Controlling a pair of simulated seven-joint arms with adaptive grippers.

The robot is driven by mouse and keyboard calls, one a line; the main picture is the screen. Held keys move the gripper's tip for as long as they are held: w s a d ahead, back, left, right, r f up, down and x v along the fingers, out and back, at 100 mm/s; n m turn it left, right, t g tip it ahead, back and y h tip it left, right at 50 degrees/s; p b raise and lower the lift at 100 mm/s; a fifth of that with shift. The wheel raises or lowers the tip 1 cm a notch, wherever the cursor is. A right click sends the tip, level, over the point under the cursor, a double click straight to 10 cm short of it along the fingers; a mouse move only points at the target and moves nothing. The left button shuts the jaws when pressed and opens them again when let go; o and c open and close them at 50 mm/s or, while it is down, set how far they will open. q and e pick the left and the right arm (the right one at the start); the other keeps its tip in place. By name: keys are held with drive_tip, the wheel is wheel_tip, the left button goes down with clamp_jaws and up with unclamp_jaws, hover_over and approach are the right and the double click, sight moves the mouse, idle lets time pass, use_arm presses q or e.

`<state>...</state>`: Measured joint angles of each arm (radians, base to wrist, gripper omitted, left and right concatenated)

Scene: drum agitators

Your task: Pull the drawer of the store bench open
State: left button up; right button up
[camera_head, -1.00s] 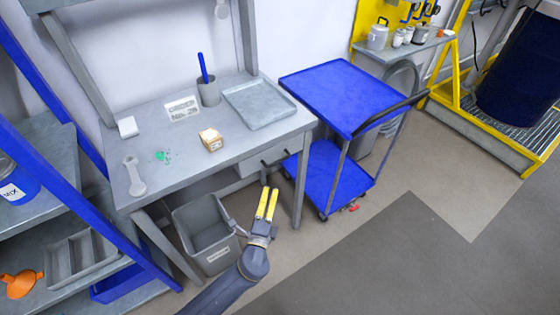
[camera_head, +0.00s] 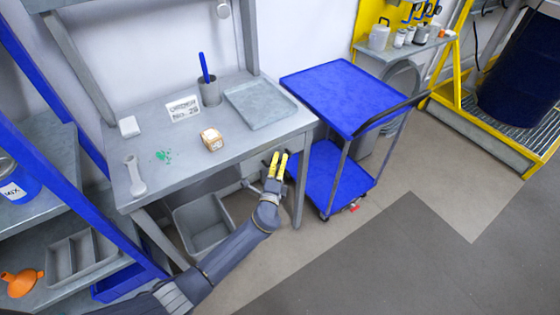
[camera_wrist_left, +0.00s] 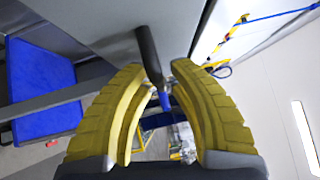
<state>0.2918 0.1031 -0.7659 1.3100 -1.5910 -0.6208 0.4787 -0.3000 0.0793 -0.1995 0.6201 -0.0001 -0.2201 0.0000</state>
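The store bench (camera_head: 225,152) is a grey table against the wall. Its drawer (camera_head: 254,167) is under the right part of the top, partly hidden by my left gripper, and looks shut. My left gripper (camera_head: 280,156) has yellow fingers and is at the drawer front, just below the top's front edge. In the left wrist view, the dark bar handle (camera_wrist_left: 149,52) stands out from the grey drawer front (camera_wrist_left: 185,18). It reaches between the fingertips of my left gripper (camera_wrist_left: 157,68), which are apart. I cannot tell whether they touch it. My right gripper is out of view.
A blue cart (camera_head: 340,97) stands close to the bench's right end. A grey bin (camera_head: 203,222) is under the bench, near my left arm. A tray (camera_head: 260,104), pen cup (camera_head: 209,92) and small box (camera_head: 211,139) are on top. The floor in front is clear.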

use_arm(q)
drive_tip(key=shift+w, duration=0.1)
drive_tip(key=shift+c, duration=0.2)
clamp_jaws()
idle(0.5)
